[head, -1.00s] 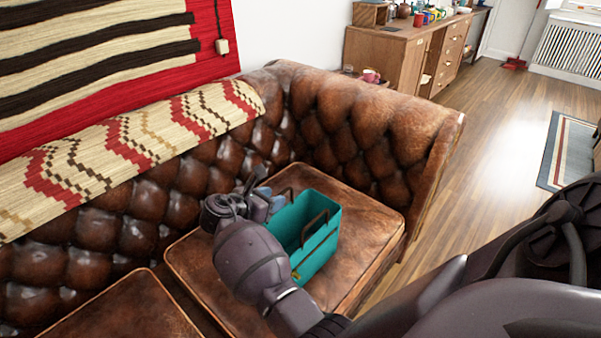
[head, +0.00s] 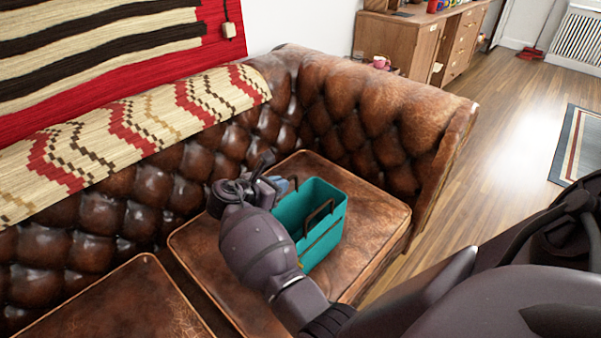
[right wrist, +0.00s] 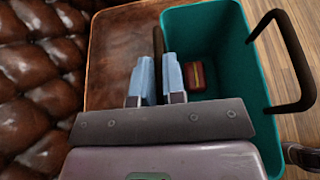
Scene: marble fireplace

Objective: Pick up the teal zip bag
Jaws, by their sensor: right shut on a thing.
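The teal zip bag (head: 325,238) stands upright and open-topped on the right seat cushion of the leather sofa. It has two dark handles; one arches over its near right side. My right gripper (head: 283,187) is at the bag's far left side. In the right wrist view, its blue fingers (right wrist: 158,78) are shut on the other dark handle (right wrist: 158,42), beside the teal wall (right wrist: 232,100). A small red item with a yellow stripe (right wrist: 195,76) lies inside the bag. My left gripper is out of view.
The tufted sofa backrest (head: 150,205) and armrest (head: 385,110) rise behind and right of the bag. A patterned blanket (head: 130,130) lies over the backrest. A wooden cabinet (head: 410,45) stands beyond the armrest.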

